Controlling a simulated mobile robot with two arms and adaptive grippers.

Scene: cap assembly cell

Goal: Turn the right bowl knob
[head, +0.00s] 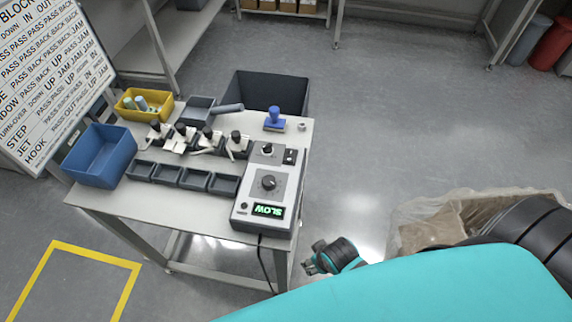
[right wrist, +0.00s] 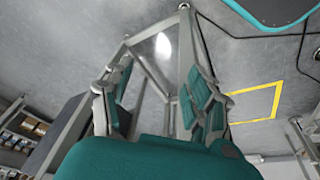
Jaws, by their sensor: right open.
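The control box (head: 256,212) stands at the right end of the table, with a green lit display that seems to read SLOW. I cannot tell which is the right bowl knob. My right gripper (head: 316,262) is low beside the table's front right corner, apart from the box and both knobs. In the right wrist view its teal-padded fingers (right wrist: 160,72) are spread and empty. My left gripper is not in view.
The table (head: 120,204) also carries a blue bin (head: 98,158), a yellow bin (head: 130,109), small dark trays, several black-topped levers and a blue stamp (head: 275,118). A dark bin (head: 290,92) stands behind. A cable hangs from the box.

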